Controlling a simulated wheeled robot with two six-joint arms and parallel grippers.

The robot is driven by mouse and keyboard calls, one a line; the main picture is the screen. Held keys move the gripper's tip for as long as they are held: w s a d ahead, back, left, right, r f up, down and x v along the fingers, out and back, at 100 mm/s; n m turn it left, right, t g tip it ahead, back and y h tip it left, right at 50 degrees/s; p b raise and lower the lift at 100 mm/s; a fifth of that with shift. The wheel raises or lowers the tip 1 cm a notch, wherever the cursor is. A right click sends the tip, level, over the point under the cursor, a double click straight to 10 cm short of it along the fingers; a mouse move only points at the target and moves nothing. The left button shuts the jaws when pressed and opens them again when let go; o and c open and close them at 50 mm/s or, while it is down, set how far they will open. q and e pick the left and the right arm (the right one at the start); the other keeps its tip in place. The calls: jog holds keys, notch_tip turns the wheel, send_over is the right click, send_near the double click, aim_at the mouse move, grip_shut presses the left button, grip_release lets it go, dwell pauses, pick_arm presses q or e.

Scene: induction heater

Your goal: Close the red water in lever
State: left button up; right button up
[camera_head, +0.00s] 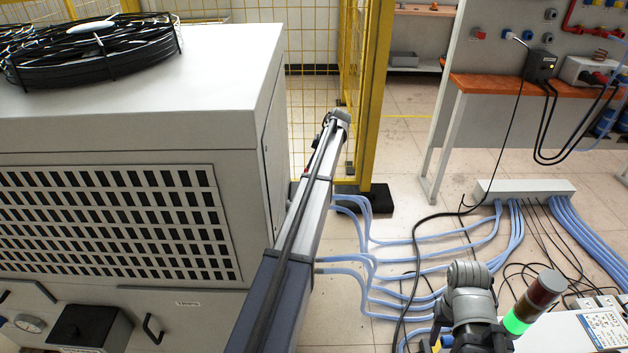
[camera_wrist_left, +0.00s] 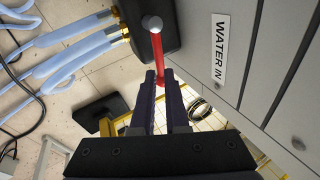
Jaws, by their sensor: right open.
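The red water in lever (camera_wrist_left: 157,55) shows in the left wrist view, on a round grey pivot in front of a dark block. My left gripper (camera_wrist_left: 160,76) has its two dark fingers on either side of the lever's free end, with the narrow gap between the tips filled by it. A white "WATER IN" label (camera_wrist_left: 220,48) is on the grey panel to the right. In the head view my left arm reaches along the cabinet's side, and its gripper and the lever are hidden. My right gripper (camera_head: 468,310) is low at right, away from the cabinet, its fingers hardly visible.
The large white cabinet (camera_head: 130,120) fills the left. Light blue hoses (camera_head: 385,262) run from it across the tiled floor to a white block (camera_head: 525,190). A yellow fence post (camera_head: 372,90) stands behind. A signal lamp (camera_head: 533,303), lit green, is beside my right arm.

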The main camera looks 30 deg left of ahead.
pick_arm(q)
jog(key=d+f+m+y+b, duration=0.1)
jog(key=d+f+y+b, duration=0.1)
jog(key=b, duration=0.1)
jog(key=s+d+f+m+t+y+b, duration=0.1)
jog(key=f+y+b, duration=0.1)
jog(key=b, duration=0.2)
jog(key=d+f+m+t+y+b, duration=0.1)
jog(key=d+f+y+b, duration=0.1)
jog(key=b, duration=0.2)
jog(key=shift+s+d, duration=0.3)
jog(key=shift+d, duration=0.05)
grip_shut()
jog(key=d+r+m+t+y+b, duration=0.1)
jog(key=d+m+t+y+b, duration=0.25)
jog(key=d+b, duration=0.4)
jog(key=w+a+f+t+y+b, duration=0.1)
jog(key=w+a+b, duration=0.1)
jog(key=a, duration=1)
jog(key=shift+a+f, duration=0.25)
jog(key=shift+a, duration=0.1)
jog(key=shift+s+a, duration=0.15)
jog(key=shift+a, duration=0.6)
